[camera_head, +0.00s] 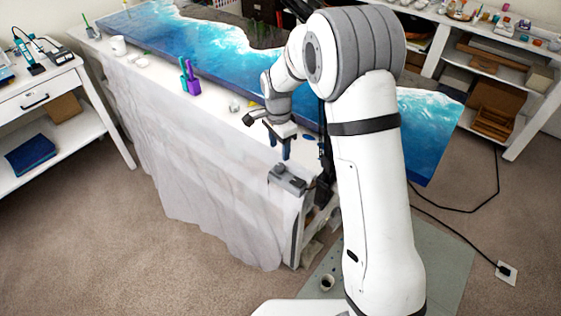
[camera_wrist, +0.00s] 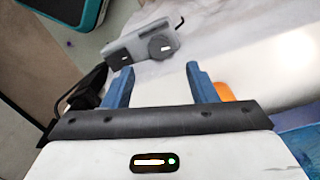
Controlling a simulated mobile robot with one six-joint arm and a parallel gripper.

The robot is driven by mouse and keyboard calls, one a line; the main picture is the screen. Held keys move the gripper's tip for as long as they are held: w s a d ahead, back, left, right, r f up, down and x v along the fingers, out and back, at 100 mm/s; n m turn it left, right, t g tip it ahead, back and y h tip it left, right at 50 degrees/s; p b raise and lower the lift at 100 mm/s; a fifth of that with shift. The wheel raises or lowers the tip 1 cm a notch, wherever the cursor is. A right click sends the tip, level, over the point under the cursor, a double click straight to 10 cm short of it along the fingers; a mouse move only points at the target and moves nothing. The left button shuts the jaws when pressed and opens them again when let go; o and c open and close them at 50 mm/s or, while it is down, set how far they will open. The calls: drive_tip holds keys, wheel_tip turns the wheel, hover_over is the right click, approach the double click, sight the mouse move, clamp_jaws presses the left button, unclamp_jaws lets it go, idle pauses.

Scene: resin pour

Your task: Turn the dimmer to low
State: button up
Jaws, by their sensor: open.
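The dimmer is a grey box (camera_wrist: 124,50) with a round dark grey knob (camera_wrist: 161,47) bearing a small white mark. In the head view the dimmer (camera_head: 288,178) sits at the near end of the white-draped table. My gripper (camera_wrist: 160,70) has two blue fingers spread apart with nothing between them. In the wrist view the knob appears just beyond the gap between the fingertips, apart from them. In the head view my gripper (camera_head: 281,146) points down above the table end, just behind the dimmer. The knob's setting is too small to read.
The blue-and-white resin slab (camera_head: 220,45) lies along the table, beside my arm. An orange object (camera_wrist: 224,91) shows beside the right finger. Shelves (camera_head: 490,65) stand at the right.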

sight(280, 165)
wheel_tip(280, 165, down, 7)
drive_tip(key=shift+s+d+f+p, duration=0.1)
drive_tip(key=shift+s+p, duration=0.05)
drive_tip(key=shift+p, duration=0.55)
drive_tip(key=c, duration=1)
drive_tip(key=shift+o, duration=0.2)
